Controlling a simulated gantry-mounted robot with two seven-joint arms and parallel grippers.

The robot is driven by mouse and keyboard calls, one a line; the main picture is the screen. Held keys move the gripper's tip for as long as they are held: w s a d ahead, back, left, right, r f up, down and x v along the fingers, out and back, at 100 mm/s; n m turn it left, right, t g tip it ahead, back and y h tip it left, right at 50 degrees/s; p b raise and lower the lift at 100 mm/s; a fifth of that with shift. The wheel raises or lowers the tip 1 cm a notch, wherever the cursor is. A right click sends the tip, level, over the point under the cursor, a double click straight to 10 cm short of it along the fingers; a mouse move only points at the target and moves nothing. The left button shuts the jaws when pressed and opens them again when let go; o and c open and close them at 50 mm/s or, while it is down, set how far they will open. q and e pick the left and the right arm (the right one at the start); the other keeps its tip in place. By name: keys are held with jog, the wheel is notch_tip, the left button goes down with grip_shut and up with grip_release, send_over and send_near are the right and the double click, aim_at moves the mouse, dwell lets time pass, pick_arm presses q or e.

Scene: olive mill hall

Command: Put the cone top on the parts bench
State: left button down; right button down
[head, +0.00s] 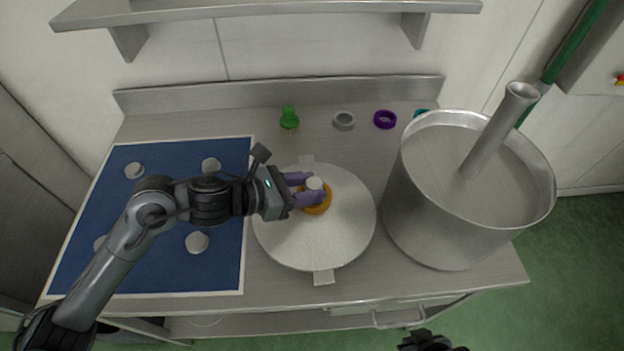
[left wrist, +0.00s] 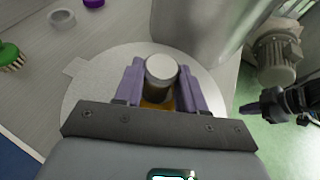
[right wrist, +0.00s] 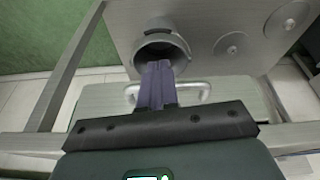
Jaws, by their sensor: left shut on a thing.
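I take the cone top to be the wide, pale grey disc (head: 290,240) with a tab at its far and near edges. It lies on the steel bench (head: 180,309), right of the blue mat. An orange ring (head: 321,209) and an upright grey knob (head: 314,183) stand at its middle. My left gripper (head: 308,191) is shut on the knob, one purple finger on each side; the left wrist view also shows the knob (left wrist: 161,70) between the fingers. My right gripper (right wrist: 157,85) is shut and empty, its fingers together in front of a grey spout (right wrist: 162,45).
The blue mat (head: 150,225) bears several grey pucks. A large steel vat (head: 440,230) with a slanting pipe stands close right of the disc. A green brush (head: 289,119), a grey ring (head: 344,121) and a purple ring (head: 385,120) lie behind. A shelf (head: 270,8) hangs above.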

pick_arm(q)
jog(key=shift+f+b, duration=0.45)
jog(key=shift+f, duration=2.35)
jog(key=shift+w+f, duration=0.1)
jog(key=c, duration=1.1)
grip_release()
jog(key=shift+f, duration=0.25)
jog(key=o, duration=0.5)
jog(key=shift+c, duration=0.2)
jog(key=shift+r, duration=0.1)
